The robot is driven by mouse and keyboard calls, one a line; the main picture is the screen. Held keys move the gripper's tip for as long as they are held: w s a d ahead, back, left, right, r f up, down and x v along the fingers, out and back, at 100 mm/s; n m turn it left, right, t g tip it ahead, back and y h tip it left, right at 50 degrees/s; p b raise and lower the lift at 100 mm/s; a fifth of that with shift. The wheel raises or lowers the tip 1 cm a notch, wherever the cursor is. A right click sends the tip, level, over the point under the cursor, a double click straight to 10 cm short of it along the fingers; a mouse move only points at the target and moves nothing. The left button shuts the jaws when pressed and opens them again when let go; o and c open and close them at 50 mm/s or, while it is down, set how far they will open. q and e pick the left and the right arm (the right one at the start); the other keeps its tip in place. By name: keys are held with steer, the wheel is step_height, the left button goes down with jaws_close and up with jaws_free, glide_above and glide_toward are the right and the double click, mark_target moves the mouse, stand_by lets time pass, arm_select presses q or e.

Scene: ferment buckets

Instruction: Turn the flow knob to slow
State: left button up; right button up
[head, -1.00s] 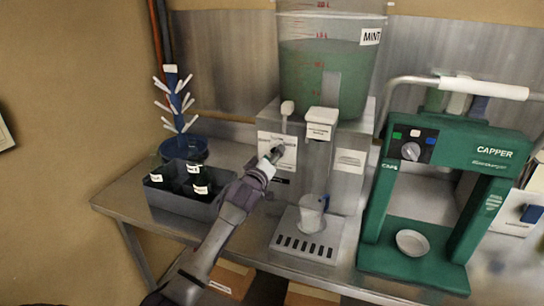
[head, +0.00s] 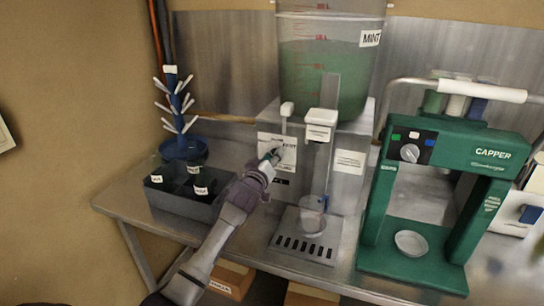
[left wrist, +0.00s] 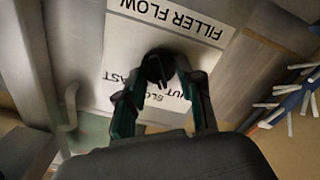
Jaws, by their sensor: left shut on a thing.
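The flow knob is a small black knob (left wrist: 158,68) on a white label plate (left wrist: 180,40) on the filler's front. In the left wrist view the plate appears upside down, reading FILLER FLOW, with SLOW, FAST and SHUT partly covered around the knob. My left gripper (head: 274,157) reaches in to the plate. Its two green-faced fingers (left wrist: 160,100) are shut on the knob, one on each side. Which mark the knob points to cannot be told. The filler (head: 345,185) carries a tank of green liquid (head: 325,75) labelled MINT. My right gripper is not in view.
A clear cup (head: 312,215) stands under the spout on the drip grate. A green capper (head: 485,152) stands to the right. A dark divided crate (head: 180,205) and a blue bottle tree (head: 173,105) are to the left. Boxes (head: 230,278) sit below the bench.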

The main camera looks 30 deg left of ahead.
arm_select(q)
steer(key=m+p, duration=0.1)
steer(key=m, duration=0.5)
steer(key=shift+d+m, duration=0.15)
steer(key=shift+m, duration=0.25)
stand_by(0.4)
steer(key=o, duration=1.1)
steer(key=shift+o, duration=0.2)
steer(key=v, duration=1.2)
